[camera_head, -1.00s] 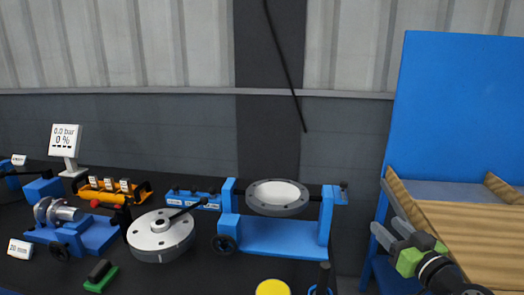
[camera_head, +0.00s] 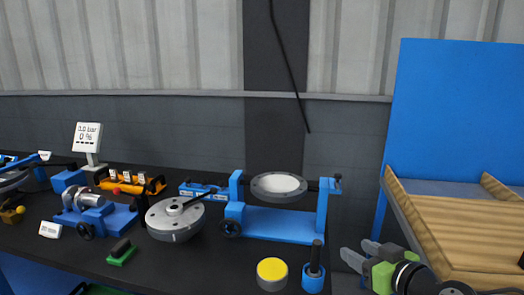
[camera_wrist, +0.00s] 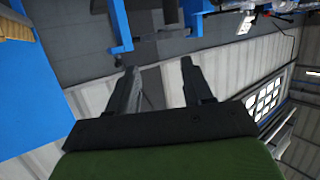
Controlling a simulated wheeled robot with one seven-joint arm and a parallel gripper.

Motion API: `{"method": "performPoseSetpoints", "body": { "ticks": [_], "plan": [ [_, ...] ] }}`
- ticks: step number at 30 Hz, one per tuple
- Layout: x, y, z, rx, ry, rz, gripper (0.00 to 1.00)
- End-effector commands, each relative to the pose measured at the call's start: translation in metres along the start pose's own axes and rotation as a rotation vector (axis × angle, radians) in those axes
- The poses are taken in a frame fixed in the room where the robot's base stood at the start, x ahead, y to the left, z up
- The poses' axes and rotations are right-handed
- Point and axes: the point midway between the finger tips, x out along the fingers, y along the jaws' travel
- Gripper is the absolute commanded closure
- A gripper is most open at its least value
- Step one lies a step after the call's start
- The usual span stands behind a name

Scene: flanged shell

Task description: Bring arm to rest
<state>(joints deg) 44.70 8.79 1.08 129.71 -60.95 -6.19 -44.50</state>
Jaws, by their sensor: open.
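My gripper (camera_head: 358,254) is at the lower right in the head view, beside the right end of the dark bench and in front of the wooden crate. Its two grey fingers point left and stand apart. In the wrist view my gripper (camera_wrist: 158,75) shows its two dark fingers apart with nothing between them. The flanged shell (camera_head: 279,186) sits in a blue cradle (camera_head: 272,224) on the bench, to the left of my gripper and apart from it.
A round grey flange disc (camera_head: 175,217), an orange rack (camera_head: 130,181) and a gauge display (camera_head: 88,138) stand on the bench. A yellow-topped cylinder (camera_head: 271,273) and a blue cup (camera_head: 314,277) are near its front edge. A wooden crate (camera_head: 465,225) and blue panel (camera_head: 455,110) are at right.

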Motion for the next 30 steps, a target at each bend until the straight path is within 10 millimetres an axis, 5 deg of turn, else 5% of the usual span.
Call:
{"method": "performPoseSetpoints", "body": {
  "ticks": [7, 12, 22, 30],
  "plan": [
    [-0.018, -0.084, 0.025, -0.033, -0.315, -0.064, 0.49],
    [-0.070, -0.126, 0.053, 0.006, -0.555, 0.015, 0.49],
    [-0.187, -0.150, 0.099, 0.253, -0.771, 0.280, 0.49],
    [-0.207, -0.147, 0.035, 0.268, -0.783, 0.293, 0.49]
  ]
}}
